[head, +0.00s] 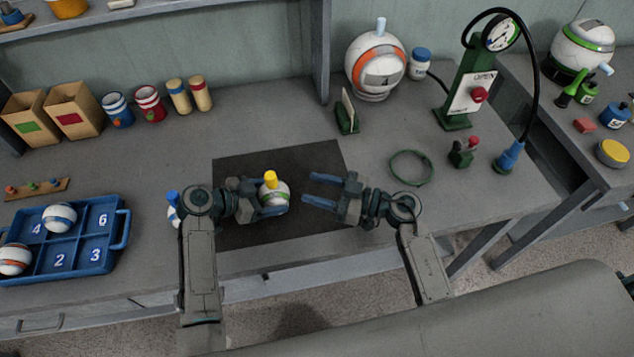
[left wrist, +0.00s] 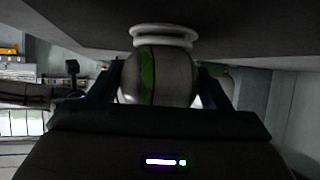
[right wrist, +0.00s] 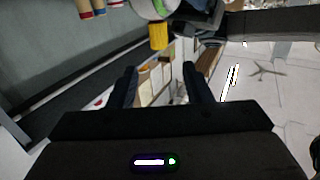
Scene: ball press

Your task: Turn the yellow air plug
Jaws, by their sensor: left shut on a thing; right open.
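The yellow air plug (head: 270,179) stands up from the top of a white ball with a green band (head: 281,195). My left gripper (head: 272,203) is shut on this ball over the dark mat (head: 310,161). In the left wrist view the ball (left wrist: 170,78) sits between the two fingers, with a white ring-shaped piece (left wrist: 163,35) against it. My right gripper (head: 312,190) is open and empty, a little to the right of the ball. In the right wrist view the yellow plug (right wrist: 158,36) is beyond the open fingers (right wrist: 161,85).
A blue numbered tray (head: 85,262) with two balls lies at the left. A green ring (head: 411,168) lies right of the mat. A green gauge stand (head: 466,95) with a hose and a large white-orange ball (head: 375,62) stand at the back right.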

